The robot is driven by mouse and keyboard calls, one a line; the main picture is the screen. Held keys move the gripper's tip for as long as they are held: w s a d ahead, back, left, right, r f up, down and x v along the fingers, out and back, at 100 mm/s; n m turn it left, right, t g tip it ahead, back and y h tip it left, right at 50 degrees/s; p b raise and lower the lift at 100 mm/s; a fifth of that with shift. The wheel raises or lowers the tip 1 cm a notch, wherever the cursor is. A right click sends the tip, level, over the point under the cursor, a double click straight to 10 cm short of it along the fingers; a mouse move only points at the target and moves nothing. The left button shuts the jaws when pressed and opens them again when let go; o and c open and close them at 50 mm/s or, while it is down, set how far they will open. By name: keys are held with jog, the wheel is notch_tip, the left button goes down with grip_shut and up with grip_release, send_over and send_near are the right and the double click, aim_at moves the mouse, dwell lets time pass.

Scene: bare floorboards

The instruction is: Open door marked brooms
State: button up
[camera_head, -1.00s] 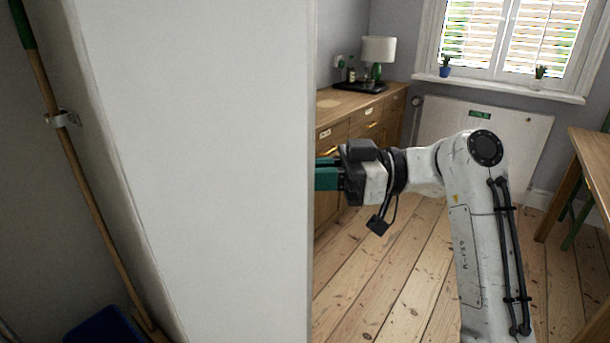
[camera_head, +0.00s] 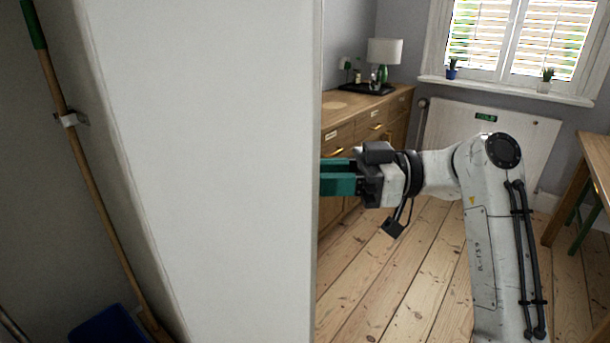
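A tall, plain white panel (camera_head: 205,170) fills the left middle of the view. It may be the door, but no brooms label shows on the part I see. To its left is a dim space with a green-topped wooden broom handle (camera_head: 75,165) held in a wall clip. My gripper (camera_head: 335,178) is at the panel's right edge, with its teal fingers pointing left. The fingertips are hidden behind that edge, so I cannot tell whether they grip, touch or stand apart from the panel. No door handle is visible.
A wooden drawer cabinet (camera_head: 362,118) with a lamp (camera_head: 384,52) stands behind my gripper. A white radiator panel (camera_head: 500,135) is under the window. A wooden table (camera_head: 597,165) is at the right edge. Floorboards (camera_head: 385,290) are clear between. A blue bin (camera_head: 108,325) sits lower left.

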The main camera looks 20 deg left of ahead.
jog(key=v, duration=0.8)
jog(key=shift+d, duration=0.3)
jog(key=shift+w, duration=0.1)
